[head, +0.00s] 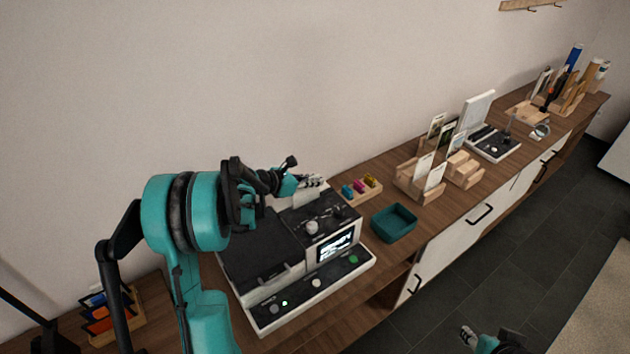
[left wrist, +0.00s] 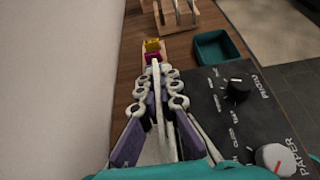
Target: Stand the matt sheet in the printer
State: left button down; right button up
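The printer (head: 262,311) is a white and black machine with knobs and a lit screen on the wooden counter; its dark panel (left wrist: 221,128) also shows in the left wrist view. My left gripper (head: 312,181) is at the printer's back, above its rear edge. In the left wrist view, its fingers (left wrist: 160,88) are closed on both sides of a thin white sheet (left wrist: 158,118), seen edge-on and upright. A pale piece of it seems to show below the fingers in the head view. Its lower edge and surface finish cannot be made out. My right gripper (head: 468,334) is low at the bottom, away from the counter.
A teal tray (head: 394,223) and a wooden holder with coloured pieces (head: 361,187) stand right of the printer. Wooden racks with cards (head: 424,181) stand farther right. The wall runs close behind the printer.

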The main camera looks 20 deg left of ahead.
pick_arm(q)
jog(key=shift+f, duration=0.1)
jog(key=c, duration=1.6)
grip_release()
jog(key=shift+c, duration=0.2)
jog(key=v, duration=1.2)
notch_tip(320, 180, up, 9)
jog(key=p, duration=0.6)
